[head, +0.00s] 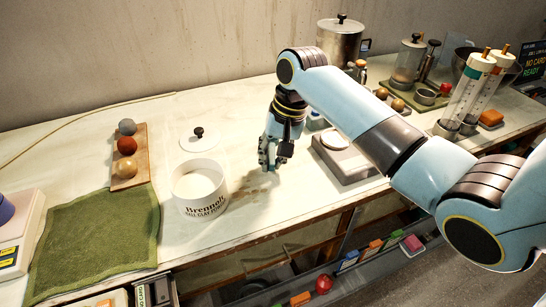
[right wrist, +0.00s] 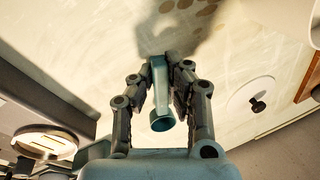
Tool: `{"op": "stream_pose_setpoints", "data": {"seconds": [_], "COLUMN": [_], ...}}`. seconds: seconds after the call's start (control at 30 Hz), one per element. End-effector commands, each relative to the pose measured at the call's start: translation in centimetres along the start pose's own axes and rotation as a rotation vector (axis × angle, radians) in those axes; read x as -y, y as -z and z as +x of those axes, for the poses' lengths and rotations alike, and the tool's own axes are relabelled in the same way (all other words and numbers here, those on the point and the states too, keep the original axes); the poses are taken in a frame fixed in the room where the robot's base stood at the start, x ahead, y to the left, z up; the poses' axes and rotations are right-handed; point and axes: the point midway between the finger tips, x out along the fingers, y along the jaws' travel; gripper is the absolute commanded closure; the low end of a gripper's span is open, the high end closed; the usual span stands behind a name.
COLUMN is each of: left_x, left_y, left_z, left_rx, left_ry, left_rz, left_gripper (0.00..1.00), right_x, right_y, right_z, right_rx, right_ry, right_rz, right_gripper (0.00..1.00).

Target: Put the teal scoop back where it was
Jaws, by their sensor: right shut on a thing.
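My right gripper (head: 268,160) is over the pale counter, between the white tub and the scale. In the right wrist view its two fingers (right wrist: 162,68) are closed around the teal scoop (right wrist: 158,90). The scoop's round cup end points back toward my palm. In the head view the fingers mostly hide the scoop, and I cannot tell whether it touches the counter. The white tub (head: 201,203) with dark lettering stands open to the left, pale powder inside. Its white lid (head: 199,140) with a black knob lies behind it. My left gripper is not in view.
The scale (head: 345,168) stands right of the gripper. A green cloth (head: 95,240) and a wooden board (head: 142,172) with three balls lie at left. Brown stains mark the counter near the gripper. A metal pot (head: 340,42) and glass cylinders (head: 468,88) stand at the back and right.

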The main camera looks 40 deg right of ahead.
Motion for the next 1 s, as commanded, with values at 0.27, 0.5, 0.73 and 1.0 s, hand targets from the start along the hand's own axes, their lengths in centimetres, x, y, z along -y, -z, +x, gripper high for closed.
{"op": "stream_pose_setpoints", "data": {"seconds": [0.27, 0.5, 0.73, 1.0], "left_x": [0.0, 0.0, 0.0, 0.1], "left_y": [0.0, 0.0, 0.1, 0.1], "left_z": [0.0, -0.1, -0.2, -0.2], "left_rx": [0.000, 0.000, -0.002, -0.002], "left_ry": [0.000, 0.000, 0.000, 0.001], "left_rz": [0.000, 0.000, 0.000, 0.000], "left_gripper": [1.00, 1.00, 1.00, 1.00], "right_x": [-0.1, -0.2, -0.4, -0.4], "right_y": [0.0, 0.0, 0.0, -0.1], "right_z": [0.2, 0.8, 1.4, 1.4], "right_rx": [-0.001, 0.000, -0.001, 0.001], "right_ry": [0.000, 0.000, 0.000, -0.002], "right_rz": [0.000, 0.001, 0.001, 0.001], "right_gripper": [1.00, 1.00, 1.00, 0.66]}}
